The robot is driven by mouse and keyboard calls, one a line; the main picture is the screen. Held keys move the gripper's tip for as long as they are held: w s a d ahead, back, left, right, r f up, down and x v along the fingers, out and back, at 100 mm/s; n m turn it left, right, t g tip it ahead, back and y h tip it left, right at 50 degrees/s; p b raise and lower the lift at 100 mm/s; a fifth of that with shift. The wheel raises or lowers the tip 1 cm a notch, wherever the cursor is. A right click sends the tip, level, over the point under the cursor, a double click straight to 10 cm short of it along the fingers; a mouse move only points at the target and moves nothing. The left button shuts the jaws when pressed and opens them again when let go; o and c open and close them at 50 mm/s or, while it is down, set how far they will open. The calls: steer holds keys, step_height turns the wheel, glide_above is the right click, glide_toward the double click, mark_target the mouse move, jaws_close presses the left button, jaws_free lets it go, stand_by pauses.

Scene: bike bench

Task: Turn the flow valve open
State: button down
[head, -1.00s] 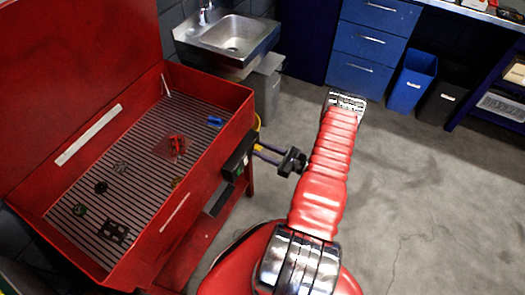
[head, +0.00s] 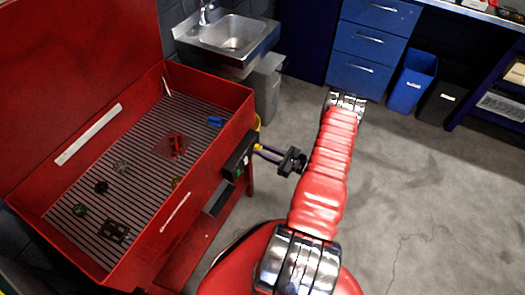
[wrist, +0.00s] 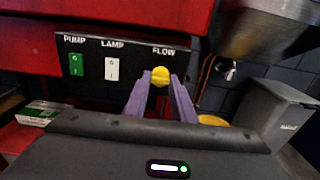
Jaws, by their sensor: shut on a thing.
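The flow valve (wrist: 160,75) is a yellow knob under the word FLOW on a black panel (wrist: 95,58) in the wrist view. My gripper (wrist: 160,84) has its two purple fingers shut on the knob, one on each side. The knob's lower part and any position mark are hidden, so I cannot tell how far it is turned.
A green PUMP switch (wrist: 76,65) and a white LAMP switch (wrist: 112,68) sit left of the knob. Small parts lie in the washer's basin. A steel sink (head: 235,35) and a grey bin (head: 268,85) stand behind. Open floor lies to the right.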

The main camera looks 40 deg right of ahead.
stand_by(0.6)
steer(key=c, duration=1.5)
jaws_free()
steer(key=shift+s+d, duration=0.1)
steer(key=shift+s, duration=0.05)
steer(key=v, duration=1.3)
steer(key=shift+s, duration=0.25)
